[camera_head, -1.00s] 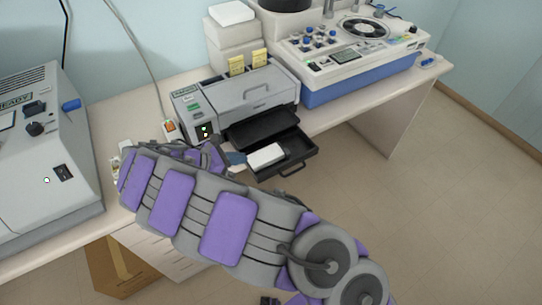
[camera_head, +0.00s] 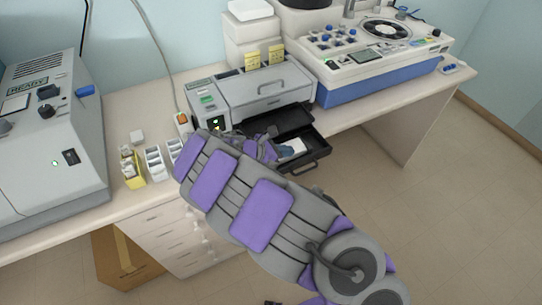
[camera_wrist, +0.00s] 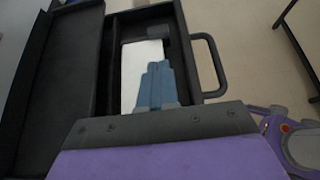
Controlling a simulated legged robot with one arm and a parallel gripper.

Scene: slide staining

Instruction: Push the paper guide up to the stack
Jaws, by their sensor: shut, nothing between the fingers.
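The printer's black paper tray (camera_head: 309,164) is pulled out at its front, and a white paper stack (camera_head: 297,145) lies in it. In the wrist view the stack (camera_wrist: 138,62) is partly covered by my gripper (camera_wrist: 156,66), whose blue fingers are shut together with nothing between them. The gripper is over or in the tray; I cannot tell whether it touches the stack. A dark grey piece (camera_wrist: 160,33), apparently the paper guide, shows near the stack's far right corner, beyond the fingertips. In the head view my gripper (camera_head: 285,152) is partly hidden by my arm.
The grey printer (camera_head: 265,95) stands on the bench, with a tray handle (camera_wrist: 212,65) at the tray's outer side. A blue-and-white machine (camera_head: 370,70) is to its right. Small boxes (camera_head: 155,165) and a large grey machine (camera_head: 50,130) are to the left. Open floor lies at right.

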